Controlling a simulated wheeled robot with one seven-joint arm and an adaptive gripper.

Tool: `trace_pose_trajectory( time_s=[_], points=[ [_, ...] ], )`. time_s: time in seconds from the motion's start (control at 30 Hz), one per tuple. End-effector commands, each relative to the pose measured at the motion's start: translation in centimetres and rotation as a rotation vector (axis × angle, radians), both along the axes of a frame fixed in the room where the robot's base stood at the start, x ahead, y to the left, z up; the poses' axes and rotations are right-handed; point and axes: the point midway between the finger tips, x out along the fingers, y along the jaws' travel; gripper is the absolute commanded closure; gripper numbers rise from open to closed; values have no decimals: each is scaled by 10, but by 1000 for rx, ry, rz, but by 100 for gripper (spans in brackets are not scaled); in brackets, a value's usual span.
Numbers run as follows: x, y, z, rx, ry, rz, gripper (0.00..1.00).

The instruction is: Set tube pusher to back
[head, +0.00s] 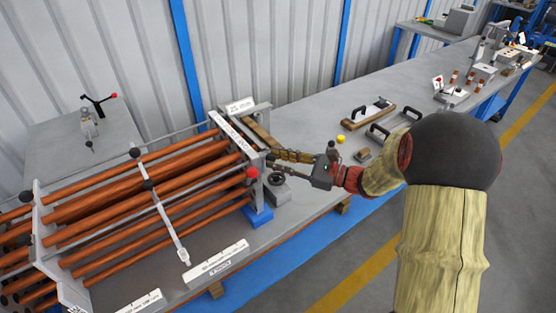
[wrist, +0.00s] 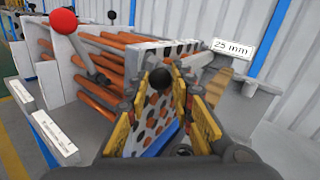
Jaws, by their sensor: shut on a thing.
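A rack of copper-coloured tubes (head: 150,185) lies between end plates at the left of the head view. My gripper (head: 272,156) reaches its right end plate. In the wrist view my yellow-sided gripper (wrist: 162,92) is shut around a handle with a black ball knob (wrist: 160,78). The knob stands in front of a plate full of round holes (wrist: 150,125). Which part is the tube pusher is not clear; this handle may belong to it. The handle's lower part is hidden by my fingers.
A red-ball lever (wrist: 63,20) stands left of my gripper, close to the rack. A "25 mm" sign (wrist: 230,47) is at the right. The grey bench (head: 310,120) carries black-handled items (head: 375,108) and a yellow piece (head: 340,139). A corrugated wall (head: 265,45) stands behind.

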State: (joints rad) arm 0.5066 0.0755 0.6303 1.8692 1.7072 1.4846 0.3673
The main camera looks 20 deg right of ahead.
Motion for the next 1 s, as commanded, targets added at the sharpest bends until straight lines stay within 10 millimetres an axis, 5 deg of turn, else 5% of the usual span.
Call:
trace_pose_trajectory(
  time_s=[0.57, 1.0],
  points=[
    [3, -9, 0, 1, 2, -1, 100],
    [35, -107, 2, 1, 2, -4, 100]
  ],
)
